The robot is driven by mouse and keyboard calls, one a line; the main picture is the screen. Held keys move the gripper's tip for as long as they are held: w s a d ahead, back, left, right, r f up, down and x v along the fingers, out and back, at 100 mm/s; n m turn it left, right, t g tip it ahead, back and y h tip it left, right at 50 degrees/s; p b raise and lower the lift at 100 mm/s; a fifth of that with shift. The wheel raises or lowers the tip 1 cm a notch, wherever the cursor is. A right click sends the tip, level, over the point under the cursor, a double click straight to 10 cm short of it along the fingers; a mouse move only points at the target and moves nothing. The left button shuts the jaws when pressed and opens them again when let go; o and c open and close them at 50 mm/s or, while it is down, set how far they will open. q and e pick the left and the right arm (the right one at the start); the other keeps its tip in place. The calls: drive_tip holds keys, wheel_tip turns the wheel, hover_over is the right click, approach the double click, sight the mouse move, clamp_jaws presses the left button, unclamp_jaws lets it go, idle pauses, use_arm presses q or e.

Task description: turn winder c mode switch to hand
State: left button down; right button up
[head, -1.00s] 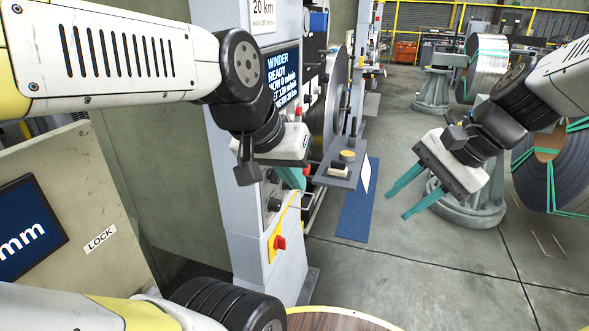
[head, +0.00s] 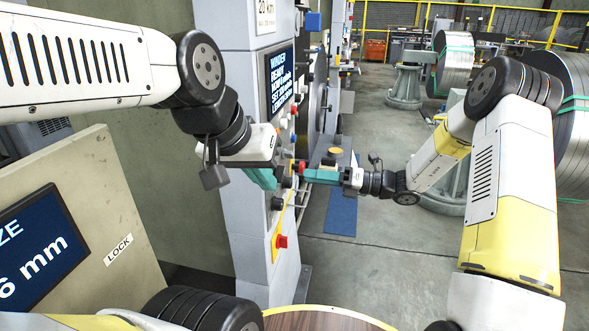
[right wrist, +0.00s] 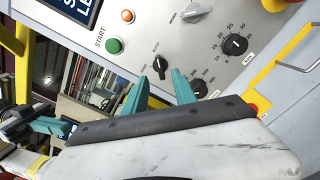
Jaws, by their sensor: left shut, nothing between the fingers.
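The winder's control panel (right wrist: 215,65) fills the upper right wrist view. A black switch (right wrist: 160,66) marked AUTO sits on it, between and just beyond the fingertips of my right gripper (right wrist: 158,78). Contact with the switch cannot be told, nor can its exact pointer angle. The right gripper's two teal fingers stand apart with nothing held. In the head view my right gripper (head: 308,175) reaches leftward to the panel's edge, and the panel face is mostly hidden. My left gripper (head: 264,179) is shut and empty, close to the front of the winder cabinet.
Beside the switch are a green START button (right wrist: 114,46), an orange button (right wrist: 127,16), a silver switch (right wrist: 196,11) and a scaled black knob (right wrist: 235,45). A red emergency button (head: 281,241) is lower on the cabinet. A round wooden table (head: 325,321) stands in front.

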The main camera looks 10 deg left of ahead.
sight(278, 174)
drive_tip(key=a, duration=0.7)
drive_tip(key=shift+a, duration=0.2)
drive_tip(key=shift+w, duration=0.1)
clamp_jaws()
